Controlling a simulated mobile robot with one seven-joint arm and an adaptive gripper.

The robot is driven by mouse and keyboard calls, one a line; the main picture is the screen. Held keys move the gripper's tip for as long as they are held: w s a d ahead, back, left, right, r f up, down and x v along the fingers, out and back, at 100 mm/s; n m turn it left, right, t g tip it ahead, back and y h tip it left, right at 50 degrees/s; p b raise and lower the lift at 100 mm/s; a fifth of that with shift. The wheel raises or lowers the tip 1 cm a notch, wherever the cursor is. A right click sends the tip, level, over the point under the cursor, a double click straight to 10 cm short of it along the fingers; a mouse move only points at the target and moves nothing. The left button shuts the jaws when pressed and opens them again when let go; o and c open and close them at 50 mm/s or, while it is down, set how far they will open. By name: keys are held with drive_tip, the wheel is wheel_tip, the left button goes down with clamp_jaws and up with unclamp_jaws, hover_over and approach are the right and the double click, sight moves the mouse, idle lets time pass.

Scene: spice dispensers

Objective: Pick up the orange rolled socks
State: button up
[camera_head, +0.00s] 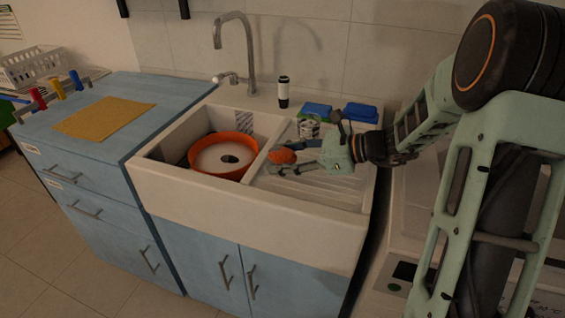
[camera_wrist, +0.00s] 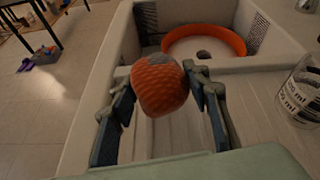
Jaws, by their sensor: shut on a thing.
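The orange rolled socks (camera_wrist: 160,85), with a grey patch on top, are between the fingers of my gripper (camera_wrist: 160,88) in the wrist view. The fingers press on both sides of them. In the head view the orange socks (camera_head: 283,156) show at the tips of my gripper (camera_head: 290,161), over the ribbed drainboard of the sink. I cannot tell whether the socks touch the drainboard.
A white sink (camera_head: 240,213) holds an orange round tub (camera_head: 247,170) left of the drainboard. A glass jar (camera_wrist: 300,92) stands close on the right in the wrist view. Blue containers (camera_head: 361,112) and a faucet (camera_head: 250,60) are behind. A yellow cloth (camera_head: 104,116) lies on the left counter.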

drive_tip(key=s+a+r+p, duration=0.2)
drive_tip(key=s+a+r, duration=0.1)
drive_tip(key=s+r, duration=0.8)
drive_tip(key=s, duration=0.2)
drive_tip(key=shift+s+a+p, duration=0.3)
drive_tip(key=shift+p, duration=0.1)
